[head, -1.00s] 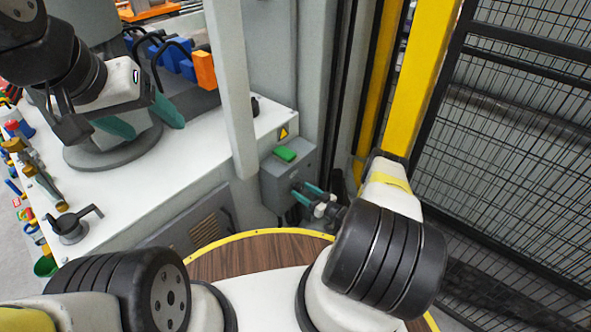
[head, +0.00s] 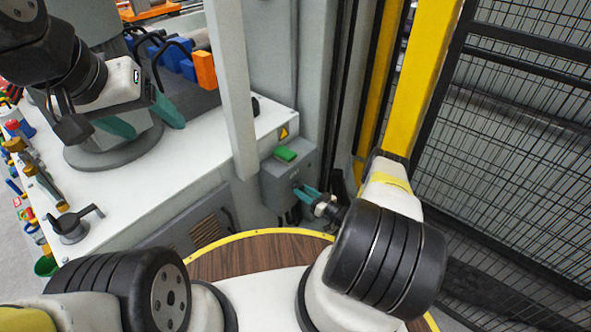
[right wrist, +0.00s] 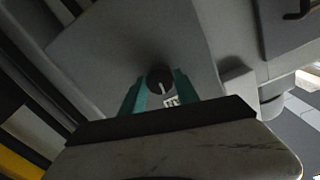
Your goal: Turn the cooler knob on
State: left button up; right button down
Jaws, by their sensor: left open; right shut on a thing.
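The cooler knob (right wrist: 160,80) is a small dark round knob with a pale pointer line, on the face of a grey box (head: 272,187). The knob is hidden in the head view. My right gripper (head: 303,191) reaches the box's front face, and in the right wrist view its teal fingers (right wrist: 159,90) are on either side of the knob, shut on it. A small white label with dark marks (right wrist: 171,101) shows beside the knob. My left gripper (head: 142,119) is open and empty above the white bench at upper left.
The box has a green button (head: 285,153) on top and stands beside the white bench (head: 200,160). A black-handled fixture (head: 74,226) and several tools lie along the bench's left edge. A yellow post (head: 420,80) and mesh fence (head: 520,150) bound the right side.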

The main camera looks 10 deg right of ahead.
jog(key=shift+d+r+m+g, duration=0.1)
jog(key=shift+m+g, duration=0.2)
jog(key=shift+m, duration=7.8)
jog(key=c, duration=0.9)
grip_release()
jog(key=v, duration=0.7)
jog(key=shift+s+d, duration=0.25)
jog(key=shift+s, duration=0.1)
